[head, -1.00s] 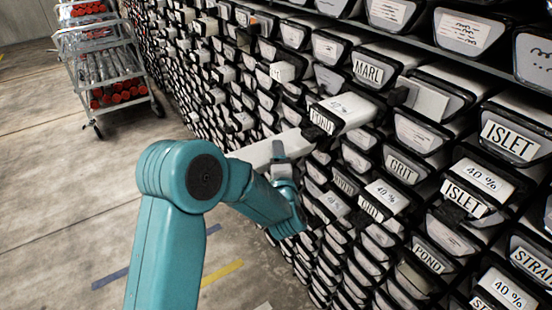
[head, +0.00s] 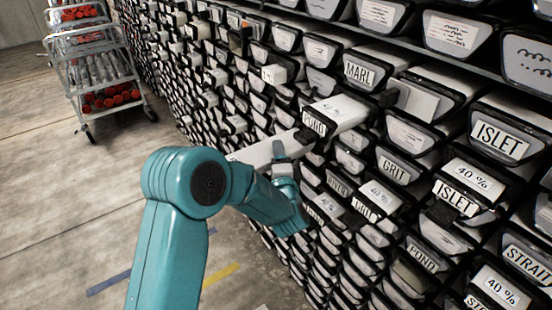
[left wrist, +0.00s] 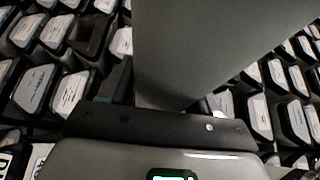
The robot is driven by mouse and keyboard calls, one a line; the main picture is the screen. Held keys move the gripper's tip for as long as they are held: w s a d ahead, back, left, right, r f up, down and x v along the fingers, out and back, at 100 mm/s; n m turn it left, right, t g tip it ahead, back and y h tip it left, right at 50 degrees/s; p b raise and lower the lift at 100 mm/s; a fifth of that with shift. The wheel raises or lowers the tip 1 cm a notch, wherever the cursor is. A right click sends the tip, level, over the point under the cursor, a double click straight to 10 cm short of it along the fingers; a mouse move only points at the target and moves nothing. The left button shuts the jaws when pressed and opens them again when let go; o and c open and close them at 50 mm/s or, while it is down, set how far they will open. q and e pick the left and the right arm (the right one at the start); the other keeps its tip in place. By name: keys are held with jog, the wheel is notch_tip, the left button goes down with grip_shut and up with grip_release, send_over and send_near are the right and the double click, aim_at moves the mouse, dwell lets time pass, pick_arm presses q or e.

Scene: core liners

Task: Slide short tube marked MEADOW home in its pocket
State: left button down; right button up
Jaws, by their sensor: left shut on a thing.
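My left gripper (head: 281,152) is shut on a pale, long, straight-sided tube (head: 252,153). The tube runs from the open space at left toward the rack face, below the tube marked POND (head: 314,123). Its rack end is partly hidden, so I cannot tell how far it sits in a pocket. I cannot read MEADOW on any label in view. In the left wrist view the held tube (left wrist: 215,45) fills the top middle as a broad grey surface, above the dark gripper body (left wrist: 160,127). My right gripper is not in view.
The rack is packed with labelled tube ends, such as MARL (head: 359,72), GRIT (head: 394,167) and ISLET (head: 499,138). The POND tube and several others stick out near my gripper. A wheeled cart (head: 100,70) stands at upper left. The floor (head: 65,205) at left is clear.

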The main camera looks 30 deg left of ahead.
aim_at(307, 150)
pick_arm(q)
jog(key=shift+w+d+r+p, duration=0.15)
jog(key=shift+w+d, duration=0.4)
jog(key=shift+w, duration=0.8)
jog(key=shift+w+d+p, duration=0.3)
jog(key=shift+w+d, duration=0.2)
jog(key=shift+w, duration=0.8)
jog(key=shift+w+d+r+p, duration=0.15)
jog(key=shift+w+d, duration=0.4)
jog(key=shift+w, duration=0.8)
jog(key=shift+w+d, duration=0.2)
jog(key=shift+w, duration=0.15)
